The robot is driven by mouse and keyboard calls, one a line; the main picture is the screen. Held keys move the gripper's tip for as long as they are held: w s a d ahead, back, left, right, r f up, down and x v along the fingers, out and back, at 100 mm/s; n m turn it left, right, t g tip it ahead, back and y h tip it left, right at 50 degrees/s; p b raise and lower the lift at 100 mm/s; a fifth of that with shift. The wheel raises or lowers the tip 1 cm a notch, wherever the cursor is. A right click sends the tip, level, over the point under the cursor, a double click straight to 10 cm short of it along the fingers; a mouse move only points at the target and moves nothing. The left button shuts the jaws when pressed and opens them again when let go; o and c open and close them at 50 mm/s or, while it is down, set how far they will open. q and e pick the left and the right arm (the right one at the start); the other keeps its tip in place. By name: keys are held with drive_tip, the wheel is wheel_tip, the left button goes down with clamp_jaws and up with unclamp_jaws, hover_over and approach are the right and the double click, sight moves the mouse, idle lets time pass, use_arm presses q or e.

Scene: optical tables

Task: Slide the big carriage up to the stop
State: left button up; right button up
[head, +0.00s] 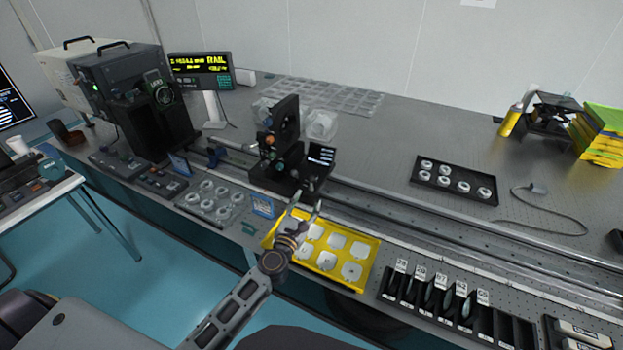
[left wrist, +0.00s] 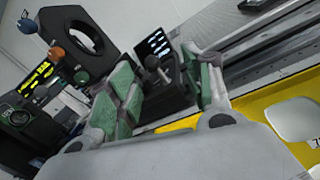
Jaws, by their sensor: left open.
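My left gripper (head: 304,207) is open just in front of the carriage, over the yellow tray's back edge. In the left wrist view a dark knob (left wrist: 153,63) shows between its green-padded fingers (left wrist: 165,88); contact cannot be told. My right gripper is out of view.
The rail (head: 430,223) runs clear to the right. A yellow tray (head: 372,262) of pale plates lies in front, with a clear ring tray (head: 212,200) to its left and black slotted holders (head: 445,303) to its right. A dark instrument (head: 150,110) stands at left.

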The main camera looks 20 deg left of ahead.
sight(310, 181)
use_arm(q)
drive_tip(key=n, duration=0.1)
drive_tip(key=a+f+y, duration=0.1)
drive_tip(key=a+n, duration=0.1)
drive_tip(key=shift+w+f+n+y, duration=0.15)
drive_tip(key=shift+w+n+y, duration=0.1)
drive_tip(key=shift+n+y, duration=0.05)
drive_tip(key=shift+w, duration=0.15)
drive_tip(key=shift+w+a, duration=0.2)
drive_tip(key=shift+w, duration=3.15)
drive_tip(key=shift+w+a, duration=0.2)
drive_tip(key=shift+w, duration=3.15)
clamp_jaws()
